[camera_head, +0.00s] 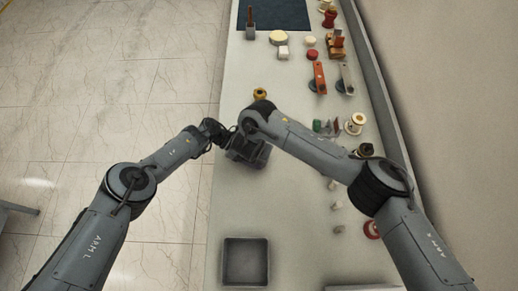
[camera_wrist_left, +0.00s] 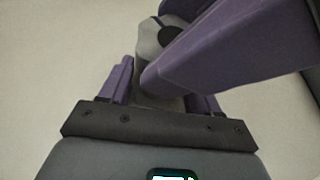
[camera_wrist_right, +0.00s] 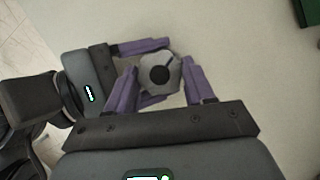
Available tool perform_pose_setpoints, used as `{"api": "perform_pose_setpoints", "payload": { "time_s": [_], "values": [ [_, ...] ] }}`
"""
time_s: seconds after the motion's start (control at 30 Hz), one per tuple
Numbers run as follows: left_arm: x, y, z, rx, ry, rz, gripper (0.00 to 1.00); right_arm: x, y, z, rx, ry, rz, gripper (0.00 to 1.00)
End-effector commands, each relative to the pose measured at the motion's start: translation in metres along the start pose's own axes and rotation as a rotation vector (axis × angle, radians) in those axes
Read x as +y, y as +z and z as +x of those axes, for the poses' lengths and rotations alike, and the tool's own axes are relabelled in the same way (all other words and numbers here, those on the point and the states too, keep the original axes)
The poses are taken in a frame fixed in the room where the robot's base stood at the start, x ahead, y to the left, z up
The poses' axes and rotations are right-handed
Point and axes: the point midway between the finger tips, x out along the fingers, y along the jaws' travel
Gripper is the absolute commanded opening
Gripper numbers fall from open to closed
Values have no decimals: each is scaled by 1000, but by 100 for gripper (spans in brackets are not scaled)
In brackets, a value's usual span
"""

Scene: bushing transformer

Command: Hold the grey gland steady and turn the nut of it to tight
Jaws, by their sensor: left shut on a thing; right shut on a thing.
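The grey gland (camera_wrist_right: 160,74) shows end-on in the right wrist view, with a faceted outline and a dark round opening. My right gripper (camera_wrist_right: 159,80) is shut on it, one purple finger on each side. My left gripper (camera_wrist_left: 160,88) comes in from the side and is also shut on the gland, which shows partly in the left wrist view (camera_wrist_left: 148,42). A right finger covers much of it there. Where the nut meets the body is not clear. In the head view the grippers meet over the table, and my arms hide the gland.
The pale table (camera_head: 235,210) is clear around the grippers. A dark square tray (camera_head: 245,240) lies at the near end. Several parts line the table's right side, including orange and grey pieces (camera_head: 318,78) and a round cream piece (camera_head: 355,123). A small yellow-brown part (camera_head: 260,93) lies just beyond the grippers.

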Motion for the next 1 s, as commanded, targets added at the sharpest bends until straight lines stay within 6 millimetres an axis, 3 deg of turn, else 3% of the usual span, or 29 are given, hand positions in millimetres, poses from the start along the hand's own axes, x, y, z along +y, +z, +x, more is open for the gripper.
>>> {"api": "perform_pose_setpoints", "payload": {
  "time_s": [0.23, 0.27, 0.4, 1.0],
  "values": [
    [0, -2, 0, 3, 1, -4, 45, 0, 0, 0, 0, -1, -1, 22],
    [0, -2, 0, 3, 1, -4, 45, 0, 0, 0, 0, -1, -1, 57],
    [0, -2, 0, 3, 1, -4, 45, 0, 0, 0, 0, -1, -1, 79],
    [-1, -2, 0, 3, 1, -3, 45, 0, -1, 0, 4, 22, -49, 79]
  ]
}}
